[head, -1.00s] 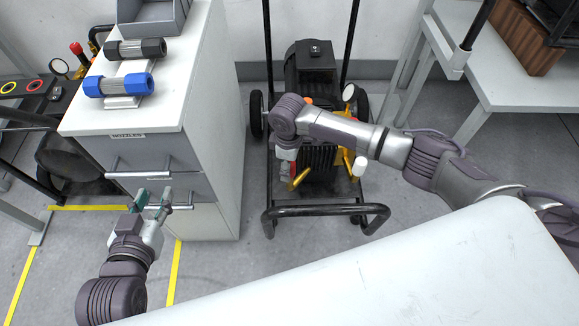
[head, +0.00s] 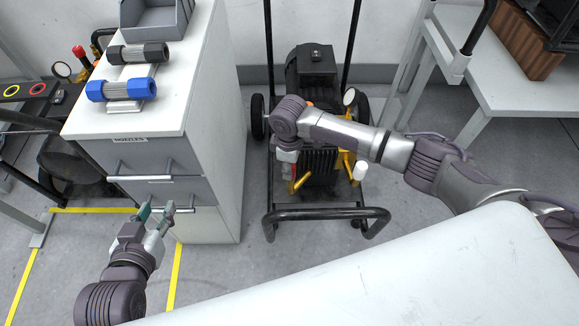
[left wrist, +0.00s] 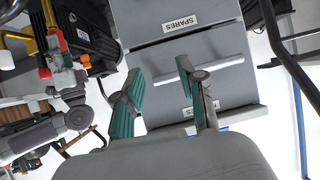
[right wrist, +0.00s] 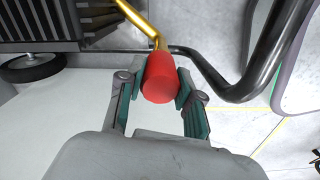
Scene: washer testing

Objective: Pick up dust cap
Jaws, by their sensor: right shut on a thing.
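The dust cap (right wrist: 160,78), a red cylinder, sits between the fingers of my right gripper (right wrist: 160,90) in the right wrist view. This gripper is shut on it. A yellow tube (right wrist: 139,18) comes right up to the cap's far end; I cannot tell if they are joined. In the head view my right gripper (head: 285,165) is in front of the pump on the cart, mostly hidden by my arm. My left gripper (head: 157,211) is open and empty near the lower drawer handle of the white cabinet; its spread fingers show in the left wrist view (left wrist: 165,100).
The pump cart (head: 318,208) has black bars around my right gripper. The white cabinet (head: 215,130) with grey drawers stands left; two nozzles, one blue-ended (head: 121,89), and a grey bin (head: 154,17) are on top. A white surface (head: 400,270) fills the front right.

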